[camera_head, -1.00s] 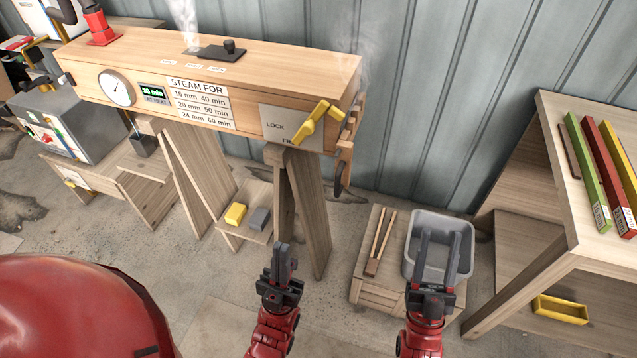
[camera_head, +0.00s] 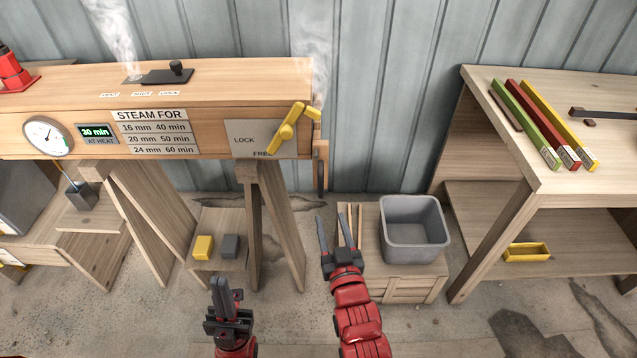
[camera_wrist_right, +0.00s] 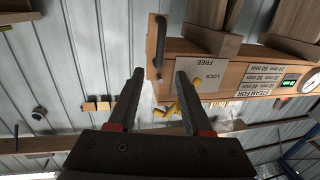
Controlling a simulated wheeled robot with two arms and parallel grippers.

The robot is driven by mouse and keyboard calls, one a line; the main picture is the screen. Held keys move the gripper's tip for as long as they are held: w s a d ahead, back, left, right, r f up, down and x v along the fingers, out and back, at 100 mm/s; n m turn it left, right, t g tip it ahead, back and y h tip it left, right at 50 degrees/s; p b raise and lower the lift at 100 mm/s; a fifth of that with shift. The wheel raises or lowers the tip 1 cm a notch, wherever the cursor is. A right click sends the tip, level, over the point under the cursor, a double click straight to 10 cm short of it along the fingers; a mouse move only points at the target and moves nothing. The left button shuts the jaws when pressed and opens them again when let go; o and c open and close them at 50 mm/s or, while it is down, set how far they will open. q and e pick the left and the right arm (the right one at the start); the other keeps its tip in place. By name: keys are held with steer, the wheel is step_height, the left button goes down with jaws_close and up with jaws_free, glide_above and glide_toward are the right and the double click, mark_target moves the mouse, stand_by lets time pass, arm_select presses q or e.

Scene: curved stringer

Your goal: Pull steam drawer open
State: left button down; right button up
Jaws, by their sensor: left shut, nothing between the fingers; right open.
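The wooden steam box (camera_head: 215,85) lies across the left and middle of the head view. A yellow lever (camera_head: 288,130) sits on its LOCK/FREE plate, slanted, its lower end near FREE. A dark upright handle (camera_head: 321,170) is at the box's right end; it also shows in the right wrist view (camera_wrist_right: 158,42). My right gripper (camera_head: 340,215) is open and empty, below and right of the handle. In the right wrist view its fingers (camera_wrist_right: 158,75) point towards the handle, which is beyond and apart from them. My left gripper (camera_head: 221,283) is shut and empty, low before the trestle.
A workbench (camera_head: 480,150) with coloured bars is at the right. Trestle legs (camera_head: 280,225) stand under the box. Steam rises from the top and right end.

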mark_target(321, 186)
steer(key=w+a, duration=0.1)
steer(key=w, duration=0.7)
steer(key=w+a+p, duration=0.1)
steer(key=w, duration=0.4)
steer(key=shift+a, duration=0.3)
jaws_close()
stand_by(0.8)
